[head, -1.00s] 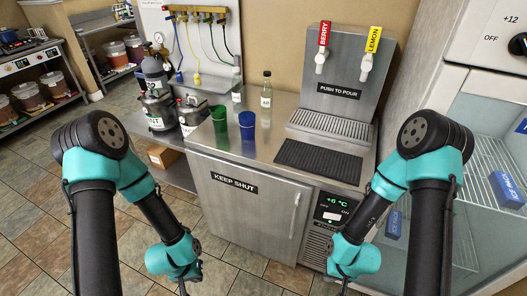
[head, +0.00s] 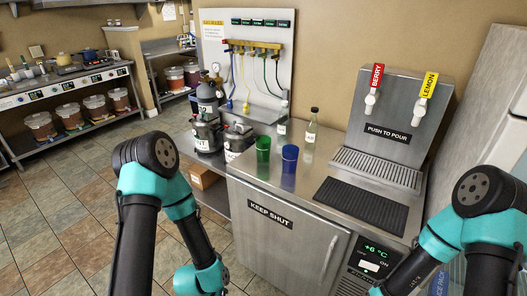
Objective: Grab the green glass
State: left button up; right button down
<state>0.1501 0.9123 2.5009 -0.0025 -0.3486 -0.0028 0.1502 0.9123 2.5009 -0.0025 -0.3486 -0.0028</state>
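The green glass (head: 263,149) stands upright on the steel counter (head: 325,154), near its left edge. A blue glass (head: 289,158) stands just to its right, close beside it. Both of my arms show in the lower part of the head view, well in front of and below the glasses. My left gripper is not visible; its arm runs down out of the bottom of the frame. My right gripper is also out of the frame at the lower right. Nothing touches the green glass.
A clear bottle (head: 311,127) and a smaller bottle (head: 282,126) stand behind the glasses. A dispenser (head: 393,122) with berry and lemon taps and a black mat (head: 361,207) are to the right. Metal kegs (head: 206,133) stand left. The counter front between glasses and mat is clear.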

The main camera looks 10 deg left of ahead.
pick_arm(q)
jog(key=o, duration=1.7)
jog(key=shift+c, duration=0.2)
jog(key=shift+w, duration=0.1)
